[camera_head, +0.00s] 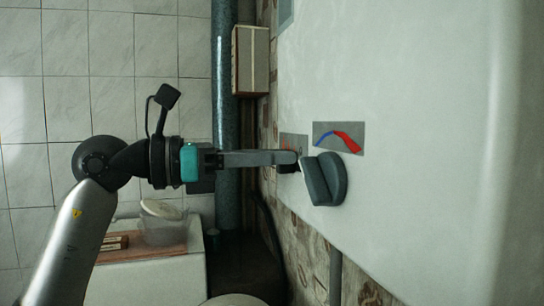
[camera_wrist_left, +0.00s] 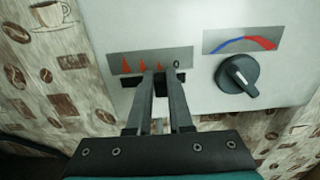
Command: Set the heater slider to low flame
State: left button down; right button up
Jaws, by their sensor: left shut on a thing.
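My left gripper (camera_wrist_left: 161,76) reaches the heater front, also seen in the head view (camera_head: 290,160). Its fingers are shut on the slider, around the smallest flame mark, just left of the 0. The slider itself is mostly hidden by the fingers. The right gripper is not in view.
A dark round knob (camera_wrist_left: 237,74) under a blue-red scale (camera_wrist_left: 243,40) is just right of the fingers; it stands out from the heater (camera_head: 325,178). A pipe (camera_head: 226,80) and a small box (camera_head: 250,60) are near the arm. Patterned wall (camera_wrist_left: 45,90) lies below.

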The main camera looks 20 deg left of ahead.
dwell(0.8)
pick_arm(q)
jog(key=shift+w+a, duration=0.65)
jog(key=shift+w, duration=0.35)
jog(key=c, duration=0.8)
grip_release()
jog(key=shift+s, duration=0.1)
jog(key=b+v, duration=0.4)
jog(key=v, duration=1.1)
jog(key=shift+b, duration=0.3)
jog(key=shift+s, duration=0.1)
